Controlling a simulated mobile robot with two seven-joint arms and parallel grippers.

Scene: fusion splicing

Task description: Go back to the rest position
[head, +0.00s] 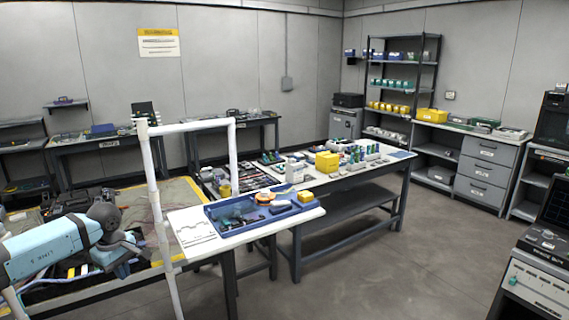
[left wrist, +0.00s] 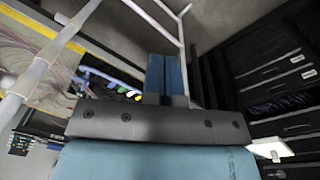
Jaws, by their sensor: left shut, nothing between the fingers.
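My left arm comes in low at the left of the head view, with its light blue link and dark joint. My left gripper (head: 128,262) is partly hidden there, above the mat-covered bench and left of the white pipe frame. In the left wrist view its two blue fingers (left wrist: 166,76) lie side by side, shut with nothing between them. My right gripper is in neither view.
A white pipe frame (head: 159,200) stands close to the left arm and also shows in the left wrist view (left wrist: 55,52). A blue tray (head: 222,224) with tools lies on the white table. Grey drawers (head: 486,172) stand at the right. The floor (head: 390,255) between is clear.

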